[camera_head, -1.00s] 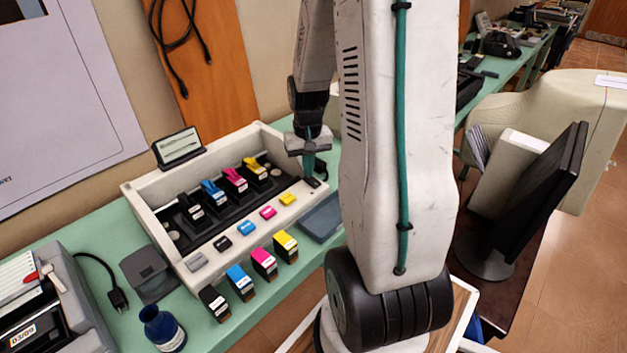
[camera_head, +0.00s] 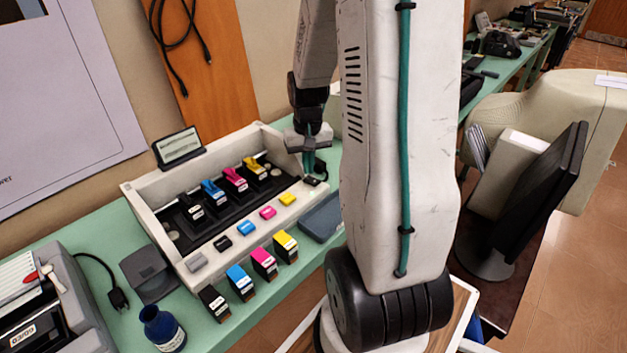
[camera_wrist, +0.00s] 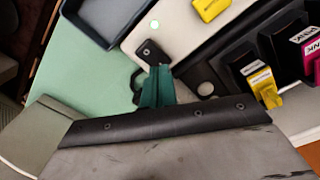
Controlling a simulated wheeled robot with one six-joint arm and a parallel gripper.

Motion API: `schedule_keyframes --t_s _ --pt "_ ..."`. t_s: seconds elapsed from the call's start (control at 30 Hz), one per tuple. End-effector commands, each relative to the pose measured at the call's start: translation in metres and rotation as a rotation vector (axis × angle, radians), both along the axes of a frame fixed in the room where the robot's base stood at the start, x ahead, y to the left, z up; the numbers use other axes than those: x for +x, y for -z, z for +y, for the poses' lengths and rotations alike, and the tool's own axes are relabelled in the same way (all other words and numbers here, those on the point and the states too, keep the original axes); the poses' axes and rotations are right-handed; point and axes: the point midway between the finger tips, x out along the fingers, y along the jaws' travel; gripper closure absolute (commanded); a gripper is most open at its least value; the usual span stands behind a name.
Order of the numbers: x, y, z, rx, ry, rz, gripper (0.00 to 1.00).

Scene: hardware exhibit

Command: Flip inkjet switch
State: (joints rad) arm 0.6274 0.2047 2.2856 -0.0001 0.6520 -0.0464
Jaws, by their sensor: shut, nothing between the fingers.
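The inkjet printer (camera_head: 143,201) is a cream open-topped housing on the green table, with several cartridges inside. At its right end is a small black switch piece (camera_head: 317,179); in the wrist view this black piece (camera_wrist: 150,52) lies just beyond my fingertips, partly hidden by them. In the wrist view the fingers (camera_wrist: 157,84) are together, at or very close to the switch; contact cannot be told.
Coloured buttons line the printer's front, including a yellow one (camera_head: 287,199). Loose cartridges (camera_head: 264,262) stand before it. A blue-grey tray (camera_head: 322,217) lies right of them. A blue bottle (camera_head: 161,328) and grey machine (camera_head: 50,300) are at left.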

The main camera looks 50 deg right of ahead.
Motion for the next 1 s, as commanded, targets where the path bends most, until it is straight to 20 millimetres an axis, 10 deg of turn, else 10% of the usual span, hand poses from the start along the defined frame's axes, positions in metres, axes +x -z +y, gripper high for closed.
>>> schedule_keyframes --t_s 1.0 --pt "0.0 -0.051 0.0 -0.001 0.0 -0.001 1.0"
